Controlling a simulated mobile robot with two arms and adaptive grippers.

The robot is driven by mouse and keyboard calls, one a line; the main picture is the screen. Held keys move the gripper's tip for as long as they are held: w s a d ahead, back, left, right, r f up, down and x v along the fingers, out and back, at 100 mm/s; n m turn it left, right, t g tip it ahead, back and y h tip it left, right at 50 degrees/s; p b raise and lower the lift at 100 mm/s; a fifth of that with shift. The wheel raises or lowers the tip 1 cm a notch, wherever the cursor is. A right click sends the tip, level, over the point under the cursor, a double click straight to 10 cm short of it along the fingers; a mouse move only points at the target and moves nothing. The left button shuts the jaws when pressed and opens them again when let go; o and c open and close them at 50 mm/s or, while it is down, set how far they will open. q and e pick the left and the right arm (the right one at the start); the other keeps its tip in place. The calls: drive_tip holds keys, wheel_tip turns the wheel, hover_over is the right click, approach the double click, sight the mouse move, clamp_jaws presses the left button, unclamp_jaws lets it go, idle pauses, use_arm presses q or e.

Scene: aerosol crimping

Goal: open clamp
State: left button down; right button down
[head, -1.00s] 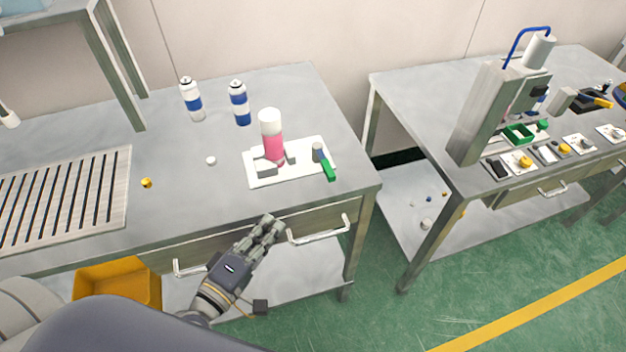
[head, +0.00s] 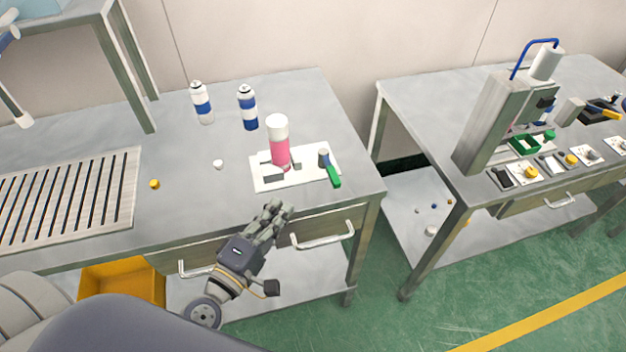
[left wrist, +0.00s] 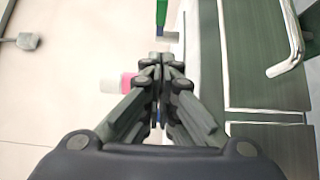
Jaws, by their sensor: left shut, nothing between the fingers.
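The clamp stands on a white plate (head: 262,184) on the left table. Its green handle (head: 334,178) sticks out at the plate's front right and also shows in the left wrist view (left wrist: 161,12). Grey clamp blocks (head: 273,174) sit around the foot of a pink can with a white top (head: 280,150), which stands upright. In the left wrist view the can's pink part (left wrist: 127,82) is partly hidden by the fingers. My left gripper (head: 280,212) is shut and empty, in front of the table edge near the drawers, apart from the handle. My right gripper is not in view.
Two blue-and-white cans (head: 248,108) stand at the back. A small white cap (head: 218,164) and a yellow cap (head: 154,184) lie left of the plate. A drawer handle (head: 322,236) juts out beside my left gripper. A press (head: 500,115) stands on the right table.

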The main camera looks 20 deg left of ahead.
sight(329, 172)
use_arm(q)
drive_tip(key=w, duration=0.2)
drive_tip(key=w+p, duration=0.1)
drive_tip(key=w, duration=0.1)
drive_tip(key=w+d+p, duration=0.1)
drive_tip(key=w, duration=0.1)
drive_tip(key=shift+w+d+r, duration=0.1)
drive_tip(key=shift+w+r, duration=0.1)
drive_tip(key=shift+w, duration=0.15)
drive_tip(key=w+d, duration=0.1)
drive_tip(key=w+d+p, duration=0.1)
drive_tip(key=shift+d+f, duration=0.15)
drive_tip(key=shift+d, duration=0.2)
drive_tip(key=shift+w+d, duration=0.2)
drive_tip(key=shift+d, duration=0.15)
